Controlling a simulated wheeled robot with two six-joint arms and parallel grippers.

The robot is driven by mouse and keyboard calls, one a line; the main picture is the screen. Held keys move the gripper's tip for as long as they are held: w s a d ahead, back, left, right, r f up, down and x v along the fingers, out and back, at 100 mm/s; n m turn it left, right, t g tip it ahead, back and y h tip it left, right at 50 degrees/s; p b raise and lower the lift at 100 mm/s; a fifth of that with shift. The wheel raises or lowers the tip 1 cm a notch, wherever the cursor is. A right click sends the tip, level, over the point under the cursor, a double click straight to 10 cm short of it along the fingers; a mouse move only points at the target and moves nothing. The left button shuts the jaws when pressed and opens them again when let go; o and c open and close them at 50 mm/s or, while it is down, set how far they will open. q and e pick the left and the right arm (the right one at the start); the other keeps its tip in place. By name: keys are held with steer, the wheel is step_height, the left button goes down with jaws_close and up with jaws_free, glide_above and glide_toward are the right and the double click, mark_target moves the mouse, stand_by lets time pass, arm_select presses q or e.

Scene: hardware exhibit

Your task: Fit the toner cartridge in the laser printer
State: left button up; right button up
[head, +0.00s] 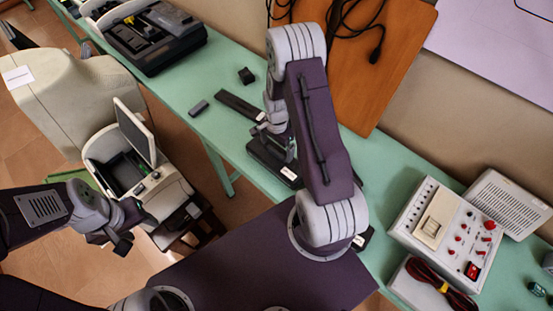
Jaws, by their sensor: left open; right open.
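The laser printer (172,197) is a cream machine at the left, standing off the green table, with its lid (134,130) raised. A flat black piece with a white label, which looks like the toner cartridge (262,155), lies on the green table and is partly hidden by my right arm. My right gripper (284,152) is open and points down at this piece; I cannot tell whether it touches. My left gripper (122,241) is open and empty, at the printer's lower left side.
The green table (215,75) runs diagonally. It bears a black machine (152,35), small black blocks (246,75), a long black bar (240,105), a brown board (390,45) with cables and a white control box (437,225). A large beige machine (70,100) stands beyond the printer.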

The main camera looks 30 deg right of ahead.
step_height(320, 180, down, 2)
steer(key=shift+a+f, duration=0.1)
steer(key=shift+f, duration=0.15)
steer(key=shift+w+f, duration=0.15)
steer(key=shift+f, duration=0.05)
steer(key=c, duration=2)
steer(key=shift+r, duration=0.15)
steer(key=shift+r, duration=0.5)
steer(key=r, duration=0.2)
steer(key=s+r+b, duration=0.1)
steer(key=shift+d+r, duration=0.25)
steer(key=shift+d, duration=0.05)
steer(key=s+d+r+b, duration=0.1)
steer(key=s+d+r, duration=0.3)
steer(key=s, duration=0.5)
step_height(320, 180, up, 2)
steer(key=shift+s+d+r, duration=0.15)
steer(key=shift+s+r, duration=0.05)
steer(key=shift+s, duration=0.2)
